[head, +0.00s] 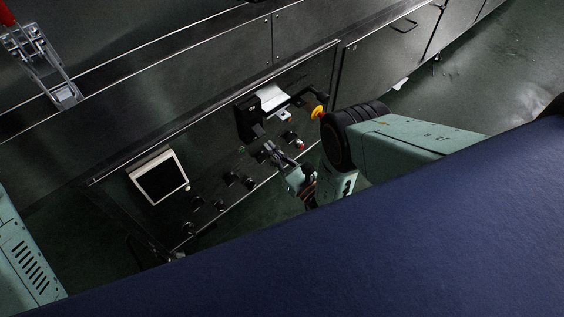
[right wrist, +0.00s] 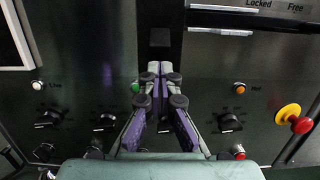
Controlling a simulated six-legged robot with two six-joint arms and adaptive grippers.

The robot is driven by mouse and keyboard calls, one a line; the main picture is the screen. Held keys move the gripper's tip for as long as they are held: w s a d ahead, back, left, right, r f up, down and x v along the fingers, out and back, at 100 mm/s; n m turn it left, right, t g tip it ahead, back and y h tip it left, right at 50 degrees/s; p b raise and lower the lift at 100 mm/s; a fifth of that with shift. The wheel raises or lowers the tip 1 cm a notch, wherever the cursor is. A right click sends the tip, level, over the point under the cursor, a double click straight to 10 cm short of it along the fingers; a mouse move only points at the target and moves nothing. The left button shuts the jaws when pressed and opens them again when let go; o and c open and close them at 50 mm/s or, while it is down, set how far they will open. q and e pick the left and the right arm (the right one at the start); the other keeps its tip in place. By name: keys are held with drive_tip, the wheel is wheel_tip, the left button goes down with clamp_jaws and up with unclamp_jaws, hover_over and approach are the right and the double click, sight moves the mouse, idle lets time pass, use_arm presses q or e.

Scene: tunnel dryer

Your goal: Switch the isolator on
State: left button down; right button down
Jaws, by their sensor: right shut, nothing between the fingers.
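My right gripper (head: 271,150) is shut and empty in front of the dark control panel (head: 215,165). In the right wrist view its fingertips (right wrist: 160,70) meet just below a black block (right wrist: 160,38). In the head view this block (head: 247,119) juts from the panel beside a pale metal plate (head: 271,97). No readable label names the isolator, so I cannot tell which control it is. Black rotary knobs (right wrist: 229,122) flank the gripper, and the fingers partly hide the panel. I cannot tell if the fingertips touch anything. My left gripper is out of view.
A red button on a yellow base (right wrist: 294,116) is at the panel's right. A green button (right wrist: 135,87) is close left of the fingers. A pale-framed screen (head: 158,178) is at the panel's left. A red-handled metal clamp (head: 42,62) stands at upper left.

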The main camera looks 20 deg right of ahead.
sight(258, 131)
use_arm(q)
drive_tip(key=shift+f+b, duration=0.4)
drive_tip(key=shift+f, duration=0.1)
use_arm(e)
drive_tip(key=x, duration=0.3)
drive_tip(key=shift+w, duration=0.1)
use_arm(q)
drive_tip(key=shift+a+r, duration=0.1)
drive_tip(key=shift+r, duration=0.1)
use_arm(e)
drive_tip(key=shift+r, duration=0.1)
